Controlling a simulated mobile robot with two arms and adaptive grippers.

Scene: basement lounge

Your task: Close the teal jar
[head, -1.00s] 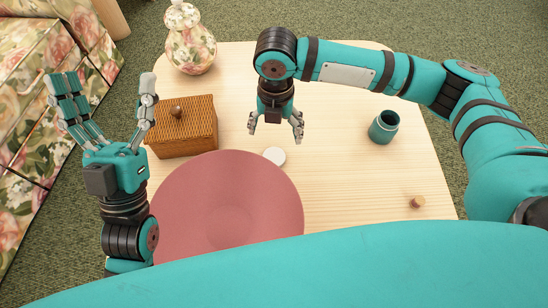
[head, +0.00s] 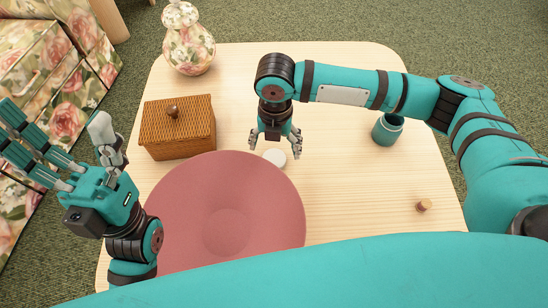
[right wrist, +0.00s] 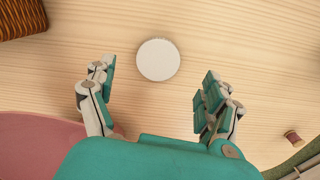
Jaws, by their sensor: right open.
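The teal jar (head: 387,130) stands upright on the table at the right, with its mouth uncovered. A round white disc, which looks like a lid (head: 275,158), lies flat on the table beside the pink plate; it also shows in the right wrist view (right wrist: 158,60). My right gripper (head: 275,146) points down over the table close to the white lid, open and empty. In the right wrist view the lid lies between and just beyond its fingers, apart from them. My left gripper (head: 58,130) is raised at the left, open and empty, away from the jar and lid.
A large pink plate (head: 225,220) covers the table's front left. A woven box with a knob (head: 180,138) and a floral lidded jar (head: 188,48) stand behind it. A small spool (head: 424,205) lies at the right. The table between lid and teal jar is clear.

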